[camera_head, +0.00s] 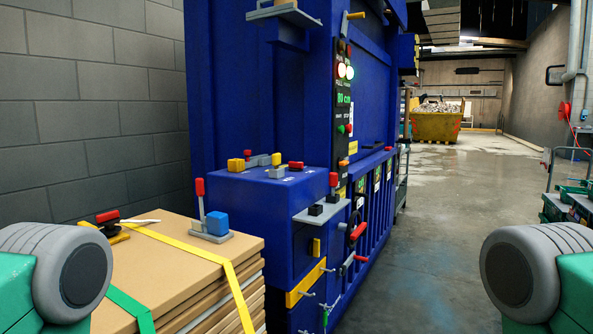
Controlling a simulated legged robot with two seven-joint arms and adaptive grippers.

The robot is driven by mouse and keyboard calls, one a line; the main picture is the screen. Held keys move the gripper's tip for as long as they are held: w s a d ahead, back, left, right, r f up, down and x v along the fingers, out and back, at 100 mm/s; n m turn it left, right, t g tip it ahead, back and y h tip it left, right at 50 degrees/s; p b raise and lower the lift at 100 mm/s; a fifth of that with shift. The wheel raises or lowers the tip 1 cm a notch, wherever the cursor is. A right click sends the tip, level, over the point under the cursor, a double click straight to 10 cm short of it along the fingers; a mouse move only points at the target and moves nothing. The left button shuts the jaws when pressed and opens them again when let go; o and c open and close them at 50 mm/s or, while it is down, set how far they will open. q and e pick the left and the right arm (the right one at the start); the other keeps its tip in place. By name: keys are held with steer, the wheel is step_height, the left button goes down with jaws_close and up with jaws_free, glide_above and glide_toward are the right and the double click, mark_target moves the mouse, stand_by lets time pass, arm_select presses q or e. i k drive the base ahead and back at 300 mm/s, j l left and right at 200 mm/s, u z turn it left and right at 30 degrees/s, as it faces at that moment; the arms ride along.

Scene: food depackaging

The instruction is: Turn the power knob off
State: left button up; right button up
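A tall blue machine (236,90) stands at the centre. A narrow black control panel (343,113) on its front edge has lit lamps, a green display, a small green button (341,129) and a small red button (349,128). An orange-yellow knob (343,163) sticks out just below. Lower down on the front is a red and black rotary-looking handle (357,232). Which of these is the power knob I cannot tell. Grey and green parts of my arms show at both lower corners, apart from the machine. No gripper fingers are in view.
A cardboard stack (185,262) with yellow and green straps stands at the front left, bearing a red-handled lever (200,188). More levers and blocks sit on the machine's blue ledge (262,185). The concrete floor (440,230) on the right is clear. A cart (565,205) stands far right.

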mark_target(294, 166)
steer(key=i+l, duration=0.35)
steer(key=i, duration=0.15)
steer(key=i+l+u, duration=0.1)
steer(key=i+l, duration=0.25)
steer(key=i, duration=0.1)
